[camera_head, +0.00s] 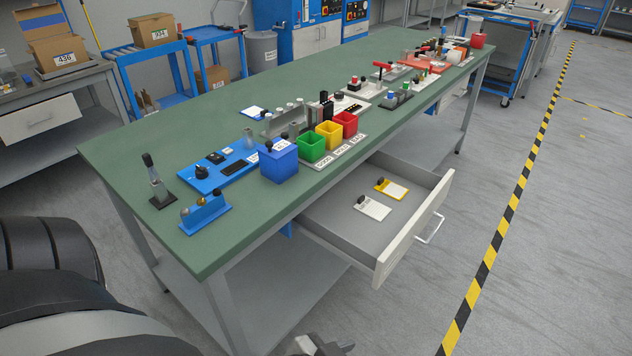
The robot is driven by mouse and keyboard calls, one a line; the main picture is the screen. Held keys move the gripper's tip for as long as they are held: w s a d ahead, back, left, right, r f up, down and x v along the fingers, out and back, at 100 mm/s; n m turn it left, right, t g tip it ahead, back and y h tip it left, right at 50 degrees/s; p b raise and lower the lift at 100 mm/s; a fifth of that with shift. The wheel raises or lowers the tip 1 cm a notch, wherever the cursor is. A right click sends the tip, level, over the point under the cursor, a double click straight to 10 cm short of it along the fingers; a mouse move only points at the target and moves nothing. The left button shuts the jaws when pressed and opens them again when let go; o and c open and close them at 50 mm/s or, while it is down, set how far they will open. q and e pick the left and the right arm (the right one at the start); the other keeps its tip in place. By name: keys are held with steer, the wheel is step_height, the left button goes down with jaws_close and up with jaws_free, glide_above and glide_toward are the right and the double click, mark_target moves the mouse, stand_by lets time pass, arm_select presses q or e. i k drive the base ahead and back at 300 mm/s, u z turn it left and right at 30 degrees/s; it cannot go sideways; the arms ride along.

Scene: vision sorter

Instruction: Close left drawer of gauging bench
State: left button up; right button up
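The gauging bench (140,150) has a green top and grey legs and runs from the lower left to the upper right. A grey drawer with a pale front (412,232) stands pulled out under the bench's near long side. A metal bar handle (432,229) is on its front. A white tag-like piece (373,208) and a yellow-edged one (392,188) lie inside. My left arm fills the lower left corner. A small part of what looks like my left gripper (322,346) shows at the bottom edge, apart from the drawer; its fingers are not clear. My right gripper is not in view.
Blue, green, yellow and red bins (312,147) and gauging tools stand on the bench top. A lower shelf (285,290) lies under the bench. The floor right of the drawer is clear up to a yellow-black tape line (497,235). A blue cart (497,75) stands beyond.

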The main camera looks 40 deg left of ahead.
mark_target(374, 248)
steer(key=u, duration=0.5)
steer(key=k, duration=0.65)
steer(key=z, duration=0.45)
steer(key=i, duration=0.9)
steer(key=u, duration=0.4)
steer(key=i, duration=0.75)
steer(key=u, duration=0.7)
